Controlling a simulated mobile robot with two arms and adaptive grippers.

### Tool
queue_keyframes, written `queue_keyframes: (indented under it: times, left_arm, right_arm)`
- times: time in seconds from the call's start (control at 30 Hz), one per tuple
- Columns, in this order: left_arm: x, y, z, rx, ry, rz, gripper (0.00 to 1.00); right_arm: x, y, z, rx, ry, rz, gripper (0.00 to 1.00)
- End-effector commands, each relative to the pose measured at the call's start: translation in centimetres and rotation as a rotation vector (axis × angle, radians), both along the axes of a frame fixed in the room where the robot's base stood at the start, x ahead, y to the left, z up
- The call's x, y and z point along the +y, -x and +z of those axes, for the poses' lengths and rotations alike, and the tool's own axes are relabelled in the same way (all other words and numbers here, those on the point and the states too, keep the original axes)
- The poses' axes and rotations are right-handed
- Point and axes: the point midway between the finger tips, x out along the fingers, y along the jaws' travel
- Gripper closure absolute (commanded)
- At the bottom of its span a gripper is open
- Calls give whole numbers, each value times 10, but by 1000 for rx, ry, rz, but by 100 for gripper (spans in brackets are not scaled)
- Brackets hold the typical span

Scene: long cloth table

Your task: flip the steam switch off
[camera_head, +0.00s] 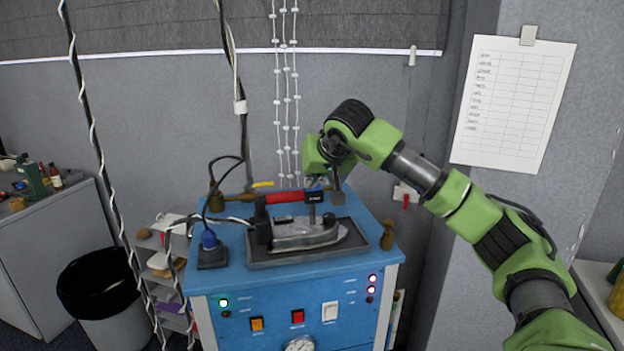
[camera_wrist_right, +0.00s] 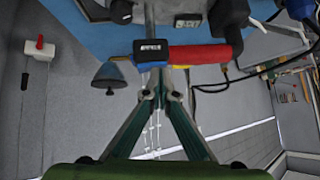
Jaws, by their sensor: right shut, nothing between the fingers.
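A blue steam station (camera_head: 290,309) stands against the grey wall. Its front panel has an orange switch (camera_head: 257,324), a red switch (camera_head: 298,316) and a white rocker switch (camera_head: 330,311). Their labels are too small to read, so I cannot tell which is the steam switch. My left gripper is not in view.
A metal iron (camera_head: 305,233) sits on a dark tray (camera_head: 262,262) on the station top. A blue-capped device (camera_head: 210,250) with cables stands left of it. Lamps and a gauge (camera_head: 299,345) share the panel. A black-lined bin (camera_head: 98,290) is at left. The panel's front is unobstructed.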

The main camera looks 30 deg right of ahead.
Motion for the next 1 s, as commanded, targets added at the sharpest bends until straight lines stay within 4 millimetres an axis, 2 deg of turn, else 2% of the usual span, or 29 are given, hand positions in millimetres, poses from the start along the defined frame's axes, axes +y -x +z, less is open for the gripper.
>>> queue_keyframes:
  times: [0.4,0.77,0.87,1.0]
  left_arm:
    - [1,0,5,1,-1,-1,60]
    - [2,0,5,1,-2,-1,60]
    - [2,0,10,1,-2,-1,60]
    - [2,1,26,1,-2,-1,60]
  right_arm:
    - [-15,6,-1,10,2,-3,100]
    - [-15,6,1,6,1,-1,100]
    - [-14,6,7,6,1,1,100]
    - [-12,9,24,5,1,0,100]
